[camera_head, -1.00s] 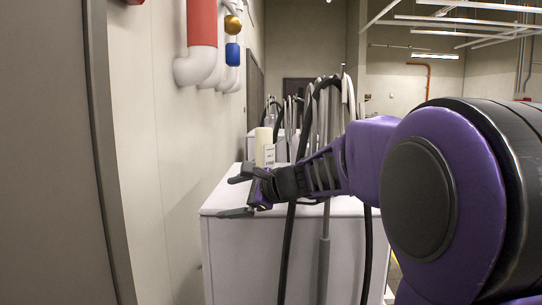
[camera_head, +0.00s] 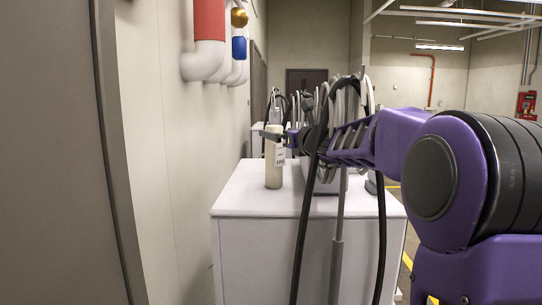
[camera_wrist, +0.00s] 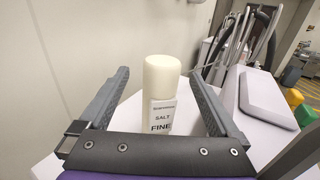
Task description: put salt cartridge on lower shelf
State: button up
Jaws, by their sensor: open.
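The salt cartridge (camera_head: 274,168) is a cream-white upright cylinder with a white label, standing on the white cabinet top (camera_head: 240,195). In the wrist view the cartridge (camera_wrist: 162,78) shows a rounded cap and a label reading "SALT FINE". My gripper (camera_head: 274,134) is at the height of the cartridge's upper part. In the wrist view my gripper (camera_wrist: 160,80) is open, with one finger on each side of the cartridge and gaps on both sides. Whether the cartridge is fully between the fingertips is hard to tell. No lower shelf is recognisable.
A wall with a red and white pipe (camera_head: 209,45) is on the left. The cabinet top left of the cartridge is clear.

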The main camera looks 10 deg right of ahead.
jog(key=shift+p+x, duration=0.9)
jog(key=shift+x, duration=2.45)
jog(key=shift+d, duration=0.15)
grip_shut()
jog(key=shift+r, duration=0.1)
